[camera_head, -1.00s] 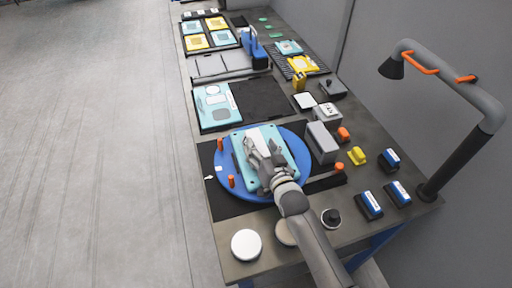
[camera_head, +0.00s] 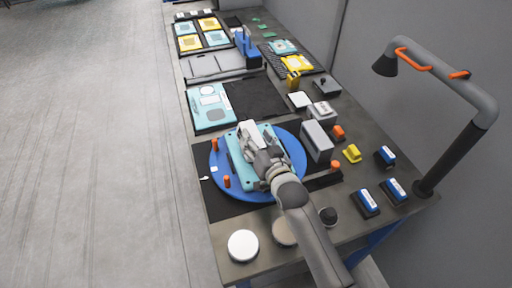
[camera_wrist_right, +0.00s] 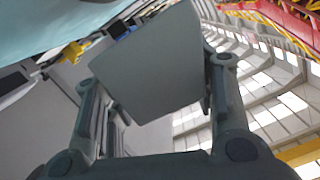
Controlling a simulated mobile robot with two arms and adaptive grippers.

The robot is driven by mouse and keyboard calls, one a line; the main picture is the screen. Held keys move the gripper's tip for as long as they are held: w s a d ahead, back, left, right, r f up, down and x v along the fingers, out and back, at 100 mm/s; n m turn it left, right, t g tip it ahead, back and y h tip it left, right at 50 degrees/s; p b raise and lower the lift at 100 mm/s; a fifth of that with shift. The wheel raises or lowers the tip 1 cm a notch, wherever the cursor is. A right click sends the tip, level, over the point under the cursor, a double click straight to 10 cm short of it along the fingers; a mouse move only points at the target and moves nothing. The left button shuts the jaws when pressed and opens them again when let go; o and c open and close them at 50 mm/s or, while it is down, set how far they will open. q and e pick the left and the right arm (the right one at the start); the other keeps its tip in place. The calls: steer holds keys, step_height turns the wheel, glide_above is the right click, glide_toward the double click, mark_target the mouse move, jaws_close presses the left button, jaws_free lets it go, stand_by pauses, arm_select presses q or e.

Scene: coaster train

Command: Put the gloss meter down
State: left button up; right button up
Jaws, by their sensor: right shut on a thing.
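The gloss meter (camera_head: 247,134) is a light grey block in my right gripper (camera_head: 255,152), over the far part of a teal panel (camera_head: 236,172). The panel lies on a round blue turntable (camera_head: 218,178). In the right wrist view the grey block (camera_wrist_right: 155,62) sits tilted between the two fingers of my right gripper (camera_wrist_right: 165,95), which is shut on it. Part of the teal surface (camera_wrist_right: 60,18) shows at the top left there. I cannot tell whether the meter touches the panel. My left gripper is not in view.
Orange pegs (camera_head: 227,181) stand on the turntable. A grey box (camera_head: 317,141) stands right of it. A white disc (camera_head: 243,246) lies near the front edge. Blue-and-white blocks (camera_head: 367,203) and a lamp (camera_head: 450,150) are at the right. A black tray (camera_head: 258,97) lies beyond the turntable.

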step_height(320, 180, up, 7)
steer(key=shift+f+b, duration=0.2)
steer(key=shift+b, duration=0.25)
steer(key=s+d+f+m+t+h+b, duration=0.1)
steer(key=s+d+m+h+b, duration=0.4)
steer(key=s+d, duration=1.2)
steer(key=s+f, duration=0.3)
steer(key=s, duration=0.3)
steer(key=shift+s+d+n+h, duration=0.35)
steer(key=shift+d+n+h, duration=0.05)
steer(key=shift+d, duration=0.05)
steer(key=w+a+y+p, duration=0.1)
steer(key=w+a, duration=0.2)
steer(key=w, duration=0.1)
steer(key=w+a+n+y+p, duration=0.1)
steer(key=w+a, duration=0.2)
steer(key=w, duration=0.1)
steer(key=w+a+n+p, duration=0.1)
steer(key=w+a, duration=0.2)
steer(key=w, duration=0.1)
steer(key=shift+f+y, duration=0.15)
steer(key=shift+y, duration=0.25)
step_height(320, 180, up, 4)
steer(key=n+g+y+p, duration=0.1)
steer(key=n+y+p, duration=0.1)
steer(key=y, duration=0.1)
glide_above(256, 139)
